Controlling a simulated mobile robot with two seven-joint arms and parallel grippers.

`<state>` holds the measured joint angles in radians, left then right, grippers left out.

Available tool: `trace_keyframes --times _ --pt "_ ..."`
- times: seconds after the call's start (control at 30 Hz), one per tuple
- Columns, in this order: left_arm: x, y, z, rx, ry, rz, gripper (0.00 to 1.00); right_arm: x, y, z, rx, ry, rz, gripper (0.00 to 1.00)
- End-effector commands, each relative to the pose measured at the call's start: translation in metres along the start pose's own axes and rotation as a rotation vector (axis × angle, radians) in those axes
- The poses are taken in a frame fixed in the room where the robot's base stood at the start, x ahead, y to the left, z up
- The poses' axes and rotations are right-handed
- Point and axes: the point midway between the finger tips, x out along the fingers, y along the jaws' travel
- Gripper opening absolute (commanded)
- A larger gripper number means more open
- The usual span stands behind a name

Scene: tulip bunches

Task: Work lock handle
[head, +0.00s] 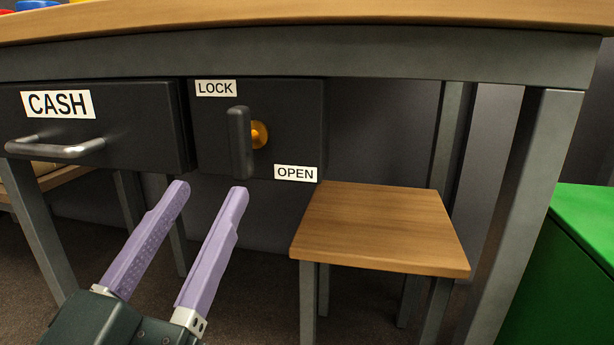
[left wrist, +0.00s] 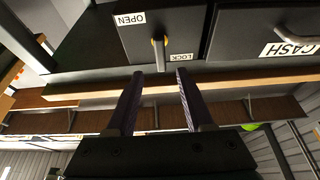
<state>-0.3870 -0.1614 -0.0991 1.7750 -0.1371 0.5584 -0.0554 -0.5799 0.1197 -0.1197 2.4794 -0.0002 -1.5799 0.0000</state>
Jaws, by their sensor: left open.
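The lock handle (head: 240,142) is a dark upright bar on an orange hub (head: 260,134), on the front of a dark lock box (head: 300,115). A LOCK label (head: 216,88) is above it and an OPEN label (head: 295,173) is at the lower right. My left gripper (head: 210,188) is open and empty, its lilac fingers pointing up toward the box from below. In the left wrist view, which is upside down, the lock handle (left wrist: 160,55) lies in line with the gap between the fingertips (left wrist: 160,72). I cannot see contact. My right gripper is not in view.
A drawer marked CASH (head: 100,130) with a metal pull (head: 60,149) is left of the lock box. The table (head: 350,18) is overhead. A wooden stool (head: 385,225) stands at the lower right, and a green box (head: 585,260) at the far right.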

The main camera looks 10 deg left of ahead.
Motion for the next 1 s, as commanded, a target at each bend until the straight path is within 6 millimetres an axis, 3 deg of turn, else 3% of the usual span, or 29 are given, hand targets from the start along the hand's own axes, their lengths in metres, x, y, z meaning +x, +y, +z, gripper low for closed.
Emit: trace_keyframes --times 0.17,0.4,0.6,1.0 --pt "0.017 0.000 0.000 0.000 0.012 -0.001 0.53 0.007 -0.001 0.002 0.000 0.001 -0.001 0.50" --pt "0.063 0.000 0.002 0.001 0.011 0.000 0.53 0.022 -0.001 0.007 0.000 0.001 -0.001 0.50" --pt "0.090 0.000 0.001 0.000 0.007 0.000 0.53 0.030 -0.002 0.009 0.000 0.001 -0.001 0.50" --pt "0.099 0.000 0.000 0.000 0.003 0.000 0.53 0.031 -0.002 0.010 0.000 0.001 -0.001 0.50"
